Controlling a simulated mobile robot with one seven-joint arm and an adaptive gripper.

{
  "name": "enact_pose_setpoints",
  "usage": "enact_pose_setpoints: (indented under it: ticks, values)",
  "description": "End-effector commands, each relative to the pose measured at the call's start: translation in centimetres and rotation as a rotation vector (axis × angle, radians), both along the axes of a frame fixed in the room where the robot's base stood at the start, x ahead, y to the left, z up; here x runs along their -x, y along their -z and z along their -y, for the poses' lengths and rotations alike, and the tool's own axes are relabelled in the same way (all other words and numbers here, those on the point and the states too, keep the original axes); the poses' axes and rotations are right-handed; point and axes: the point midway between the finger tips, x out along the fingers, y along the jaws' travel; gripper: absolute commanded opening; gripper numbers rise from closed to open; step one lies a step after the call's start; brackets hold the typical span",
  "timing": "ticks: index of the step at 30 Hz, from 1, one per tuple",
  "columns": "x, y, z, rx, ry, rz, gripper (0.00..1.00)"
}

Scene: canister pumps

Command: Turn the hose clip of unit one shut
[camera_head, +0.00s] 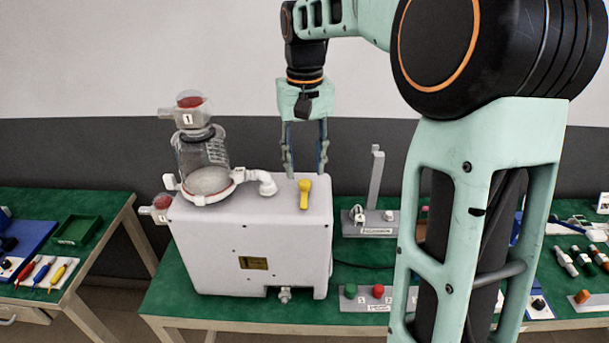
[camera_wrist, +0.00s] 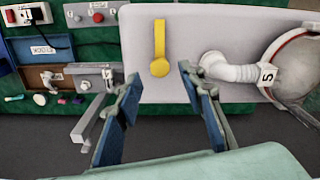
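Unit one is a white pump box (camera_head: 250,235) with a clear canister (camera_head: 203,155) on top, its lid marked 1. A white ribbed hose (camera_wrist: 228,68) runs from the canister to the box top; it shows as an elbow in the head view (camera_head: 264,183). A yellow lever (camera_head: 305,193) lies on the box top beside the hose and also shows in the wrist view (camera_wrist: 160,48). I cannot tell whether this lever is the hose clip. My gripper (camera_head: 304,173) points down, open and empty, above the lever. Its two fingers (camera_wrist: 159,78) are apart.
Green and red buttons (camera_head: 378,291) stand at the box's right front. A grey stand with an upright post (camera_head: 376,180) is behind to the right. A separate table (camera_head: 100,240) with tools and a green tray (camera_head: 77,230) is at the left.

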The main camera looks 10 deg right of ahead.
Motion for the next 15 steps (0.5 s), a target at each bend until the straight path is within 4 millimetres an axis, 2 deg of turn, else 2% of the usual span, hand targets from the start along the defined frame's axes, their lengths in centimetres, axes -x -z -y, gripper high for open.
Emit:
enact_pose_setpoints:
  ticks: [3, 6, 15]
  values:
    - [0.1, 1.8, 0.0, 0.000, 0.000, -0.003, 0.36]
    - [0.1, 2.7, 0.0, 0.000, -0.001, -0.002, 0.36]
    - [0.0, 3.3, 0.0, 0.000, -0.001, 0.001, 0.36]
